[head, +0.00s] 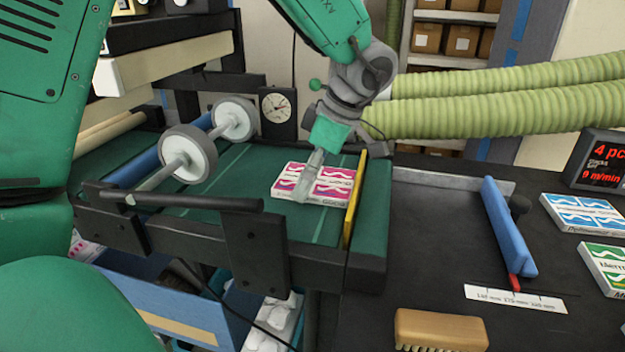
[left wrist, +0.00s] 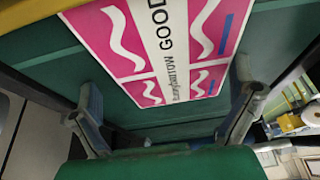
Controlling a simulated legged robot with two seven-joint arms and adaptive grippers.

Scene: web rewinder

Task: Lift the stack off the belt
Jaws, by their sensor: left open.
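The stack (head: 335,186), white with pink and purple wave panels, lies flat on the green belt (head: 205,190) near its right end. Its printed top also shows in the left wrist view (left wrist: 172,45), with the word GOOD readable. My left gripper (head: 308,187) points down over the stack's left part and hides some of it. In the left wrist view my left gripper (left wrist: 165,90) is open, its two fingers apart on either side of the stack's near end. I cannot tell whether either finger touches it. My right gripper is not in view.
A yellow bar (head: 354,200) stands just right of the stack. White rollers (head: 188,154) and a round gauge (head: 277,106) are left and behind. On the dark table are a blue fence (head: 509,227), a brush (head: 440,328) and two other packs (head: 585,214). The table's middle is clear.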

